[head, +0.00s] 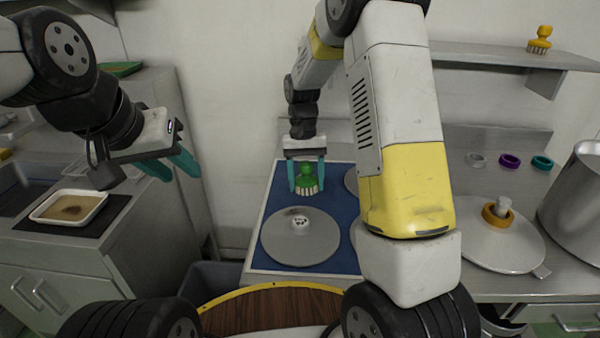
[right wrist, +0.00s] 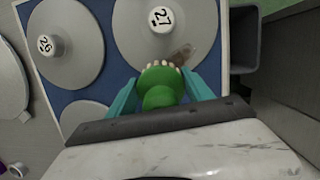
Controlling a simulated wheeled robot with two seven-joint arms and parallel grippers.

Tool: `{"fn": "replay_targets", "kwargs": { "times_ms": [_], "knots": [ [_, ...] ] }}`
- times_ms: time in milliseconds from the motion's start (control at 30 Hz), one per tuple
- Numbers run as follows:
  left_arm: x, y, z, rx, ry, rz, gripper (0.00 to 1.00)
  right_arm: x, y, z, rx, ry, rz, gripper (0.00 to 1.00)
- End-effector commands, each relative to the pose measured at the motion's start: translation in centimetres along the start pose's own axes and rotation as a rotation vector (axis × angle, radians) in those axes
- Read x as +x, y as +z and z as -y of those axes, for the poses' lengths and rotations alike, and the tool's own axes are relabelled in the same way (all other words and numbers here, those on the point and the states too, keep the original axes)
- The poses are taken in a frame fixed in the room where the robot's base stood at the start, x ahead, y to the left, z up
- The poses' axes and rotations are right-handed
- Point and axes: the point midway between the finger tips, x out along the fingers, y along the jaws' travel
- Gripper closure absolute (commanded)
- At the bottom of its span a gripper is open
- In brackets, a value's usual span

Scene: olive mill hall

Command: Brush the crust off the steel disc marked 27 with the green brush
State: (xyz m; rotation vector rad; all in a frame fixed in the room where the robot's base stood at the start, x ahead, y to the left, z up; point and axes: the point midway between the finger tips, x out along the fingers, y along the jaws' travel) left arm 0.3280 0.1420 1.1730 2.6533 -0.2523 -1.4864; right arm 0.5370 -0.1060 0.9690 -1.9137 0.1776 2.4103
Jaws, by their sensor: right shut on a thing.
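The steel disc marked 27 (right wrist: 140,35) shows in the right wrist view, with a brown crust patch (right wrist: 184,55) near its edge. In the head view this disc (head: 285,245) lies on a blue mat, the dark crust (head: 296,211) on its far side. My right gripper (head: 307,186) is shut on the green brush (head: 307,172), bristles down, by the disc's far edge. The brush (right wrist: 160,90) partly hides the crust in the wrist view; I cannot tell if the bristles touch. My left gripper (head: 177,172) is open and empty, off to the left.
Another numbered disc (right wrist: 85,65) lies beside disc 27 on the blue mat (head: 263,213). A lid with an orange ring (head: 510,250) and a steel pot (head: 575,205) stand right. A yellow brush (head: 540,40) is on the shelf. A white tray (head: 45,212) sits left.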

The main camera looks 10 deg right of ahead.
Motion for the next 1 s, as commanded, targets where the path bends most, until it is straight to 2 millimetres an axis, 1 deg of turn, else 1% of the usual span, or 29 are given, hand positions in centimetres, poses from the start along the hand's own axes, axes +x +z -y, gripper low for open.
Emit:
{"fn": "replay_targets", "kwargs": {
  "times_ms": [233, 500, 600, 1000],
  "knots": [
    [0.0, 0.0, 0.0, 0.0, 0.0, 0.0, 0.64, -0.3, 0.0, 0.0, 0.0, -0.001, -0.001, 0.73],
    [0.0, 0.0, 0.0, 0.0, 0.0, 0.0, 0.64, -2.5, -0.1, 0.0, 0.0, -0.001, -0.003, 0.73],
    [0.0, 0.0, 0.0, 0.0, 0.0, 0.0, 0.64, -3.0, 0.0, 0.0, 0.0, 0.0, -0.001, 0.73],
    [0.0, 0.0, 0.0, 0.0, 0.0, 0.0, 0.64, -3.0, 0.0, 0.0, 0.0, 0.0, 0.0, 0.73]
  ]
}}
